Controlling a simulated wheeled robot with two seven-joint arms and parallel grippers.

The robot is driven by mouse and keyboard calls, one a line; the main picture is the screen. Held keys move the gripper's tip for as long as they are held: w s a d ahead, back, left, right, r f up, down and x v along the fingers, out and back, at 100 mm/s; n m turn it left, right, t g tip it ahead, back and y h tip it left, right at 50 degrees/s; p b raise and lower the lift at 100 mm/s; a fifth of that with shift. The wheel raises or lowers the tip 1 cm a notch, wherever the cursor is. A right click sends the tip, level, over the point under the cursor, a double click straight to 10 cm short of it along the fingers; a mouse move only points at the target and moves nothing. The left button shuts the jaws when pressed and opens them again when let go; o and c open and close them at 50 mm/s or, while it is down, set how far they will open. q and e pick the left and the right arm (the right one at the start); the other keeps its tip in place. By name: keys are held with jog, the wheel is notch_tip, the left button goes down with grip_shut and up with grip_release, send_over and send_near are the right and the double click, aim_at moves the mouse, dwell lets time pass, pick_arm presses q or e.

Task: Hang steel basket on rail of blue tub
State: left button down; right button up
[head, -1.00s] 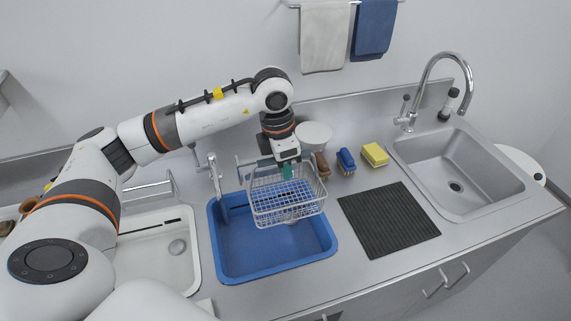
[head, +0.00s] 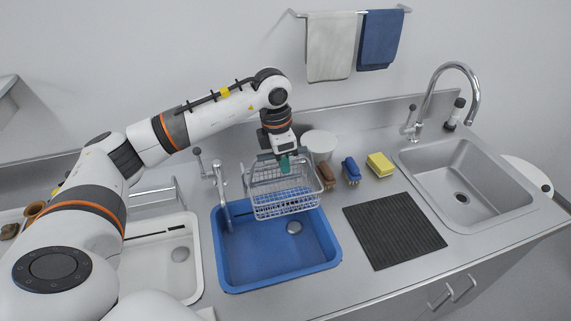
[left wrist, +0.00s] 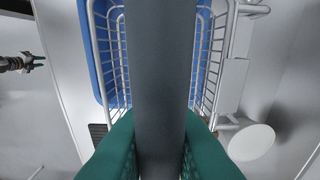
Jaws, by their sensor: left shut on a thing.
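The steel basket (head: 285,205) is a wire basket over the back part of the blue tub (head: 329,262). In the left wrist view a broad grey bar runs between the green fingers (left wrist: 160,140), with the basket's white wires (left wrist: 207,60) on both sides and the blue tub (left wrist: 92,50) beneath. The tub's rail is largely hidden behind the basket; I cannot tell whether they touch.
A tap (head: 222,190) stands at the tub's back left. A white basin (head: 150,262) is left.

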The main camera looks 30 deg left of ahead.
pick_arm(q)
jog(key=shift+w+a+f+b, duration=0.15)
jog(key=shift+f+b, duration=0.25)
jog(key=shift+f, duration=0.15)
jog(key=shift+w+a+f+b, duration=0.1)
jog(key=shift+a+f+b, duration=0.1)
jog(key=shift+f+b, duration=0.25)
jog(key=shift+w+a+f+b, duration=0.15)
jog(key=shift+f+b, duration=0.2)
jog(key=shift+f, duration=0.25)
jog(key=c, duration=1.3)
grip_release()
jog(key=shift+r, duration=0.1)
jog(key=shift+r, duration=0.35)
notch_tip(320, 180, up, 11)
jog(key=s+b, duration=0.1)
jog(key=b, duration=0.1)
jog(key=shift+a+b, duration=0.4)
jog(key=shift+a, duration=0.05)
